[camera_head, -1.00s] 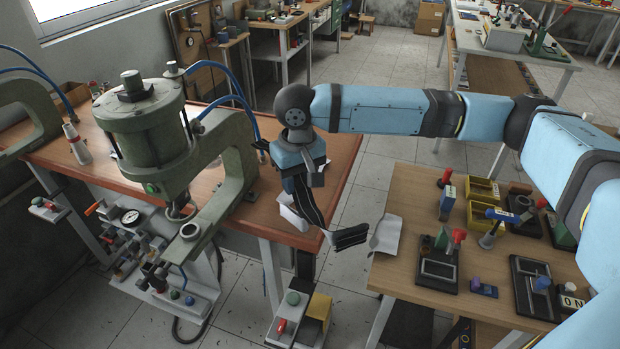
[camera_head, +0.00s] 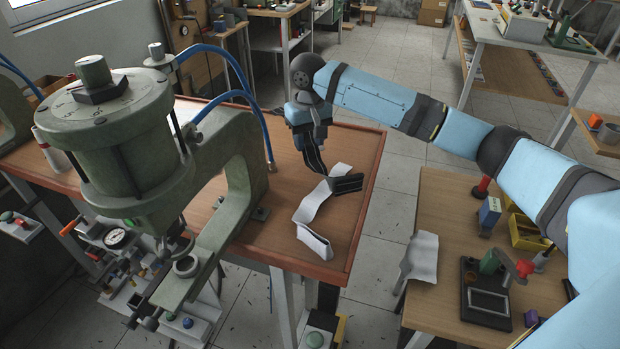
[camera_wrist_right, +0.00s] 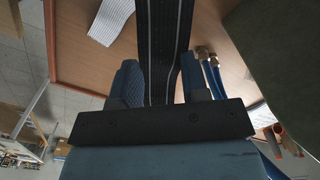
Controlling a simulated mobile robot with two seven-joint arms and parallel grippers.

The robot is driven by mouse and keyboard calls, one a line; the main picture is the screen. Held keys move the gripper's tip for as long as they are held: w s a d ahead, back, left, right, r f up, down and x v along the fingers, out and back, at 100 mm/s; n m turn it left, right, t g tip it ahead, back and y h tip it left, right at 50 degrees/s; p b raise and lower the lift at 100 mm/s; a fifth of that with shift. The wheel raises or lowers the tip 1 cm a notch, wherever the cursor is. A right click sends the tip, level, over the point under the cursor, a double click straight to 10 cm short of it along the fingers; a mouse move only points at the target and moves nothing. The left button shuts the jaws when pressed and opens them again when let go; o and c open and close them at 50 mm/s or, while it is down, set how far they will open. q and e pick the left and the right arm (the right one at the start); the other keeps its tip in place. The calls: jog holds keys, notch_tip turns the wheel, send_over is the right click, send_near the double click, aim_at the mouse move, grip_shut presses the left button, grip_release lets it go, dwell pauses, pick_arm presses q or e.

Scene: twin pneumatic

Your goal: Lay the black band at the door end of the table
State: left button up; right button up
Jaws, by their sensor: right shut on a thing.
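My right gripper (camera_head: 309,150) is shut on the black band (camera_wrist_right: 165,45), which has pale lengthwise stripes. The band runs out between the two fingers in the right wrist view. In the head view the black band (camera_head: 347,184) hangs from the gripper, its free end bent toward the right over the wooden table (camera_head: 352,150) with the red edge. I cannot tell whether that end touches the surface. A white band (camera_head: 312,206) lies crumpled on this table just below it and also shows in the right wrist view (camera_wrist_right: 109,20). My left gripper is out of view.
A green pneumatic press (camera_head: 130,150) with blue hoses stands on the left of the same table. A second wooden table (camera_head: 440,205) on the right holds fixtures, a yellow bin (camera_head: 527,236) and a white sheet (camera_head: 421,258) over its edge. Tiled floor separates the tables.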

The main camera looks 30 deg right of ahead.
send_over(308, 183)
notch_tip(308, 183, down, 7)
jog(key=shift+s, duration=0.1)
jog(key=shift+f, duration=2.35)
jog(key=o, duration=0.9)
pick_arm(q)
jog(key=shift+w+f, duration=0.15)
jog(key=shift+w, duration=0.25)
pick_arm(e)
jog(key=shift+r, duration=0.1)
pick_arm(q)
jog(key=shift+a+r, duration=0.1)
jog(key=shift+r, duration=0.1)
pick_arm(e)
notch_tip(308, 183, up, 12)
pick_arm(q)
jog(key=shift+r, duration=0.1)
